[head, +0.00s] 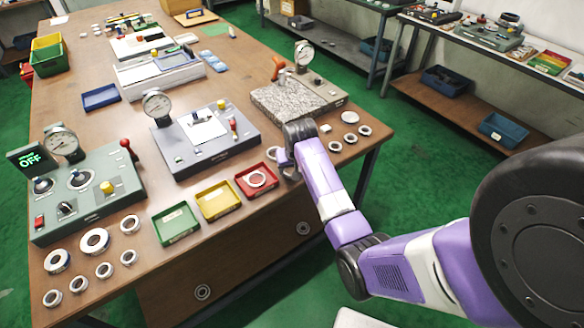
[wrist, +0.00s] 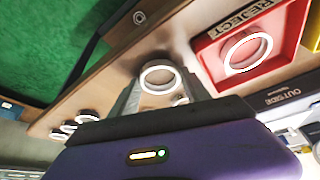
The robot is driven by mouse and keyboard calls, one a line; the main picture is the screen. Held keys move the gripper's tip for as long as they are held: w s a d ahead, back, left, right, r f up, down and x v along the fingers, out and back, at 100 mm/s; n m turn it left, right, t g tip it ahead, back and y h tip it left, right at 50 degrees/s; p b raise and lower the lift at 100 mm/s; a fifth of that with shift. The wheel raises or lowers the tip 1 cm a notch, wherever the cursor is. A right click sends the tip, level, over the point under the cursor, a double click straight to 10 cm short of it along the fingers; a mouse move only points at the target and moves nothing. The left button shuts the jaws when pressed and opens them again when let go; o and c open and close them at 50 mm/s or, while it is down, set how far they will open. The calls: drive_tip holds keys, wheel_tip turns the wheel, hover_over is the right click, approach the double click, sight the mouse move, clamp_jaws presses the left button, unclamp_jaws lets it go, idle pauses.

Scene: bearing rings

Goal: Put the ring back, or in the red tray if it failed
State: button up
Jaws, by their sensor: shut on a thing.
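My gripper (wrist: 158,92) is shut on a pale metal ring (wrist: 159,68), which shows between the finger ends in the wrist view. In the head view my gripper (head: 285,168) is low over the table's front edge, just right of the red tray (head: 243,189). The red tray (wrist: 213,61) carries a REJECT label in the wrist view, and another ring (wrist: 237,65) lies inside it. The held ring is apart from the tray. In the head view the fingers are partly hidden by the arm.
A yellow tray (head: 233,203) and a green tray (head: 190,231) stand left of the red one. Several loose rings lie at the front left and a few right of my arm. Gauge stations, including a grey granite one (head: 285,105), stand behind. A display (head: 32,158) reads OFF.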

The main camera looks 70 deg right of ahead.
drive_tip(key=shift+f, duration=0.15)
drive_tip(key=o, duration=1.6)
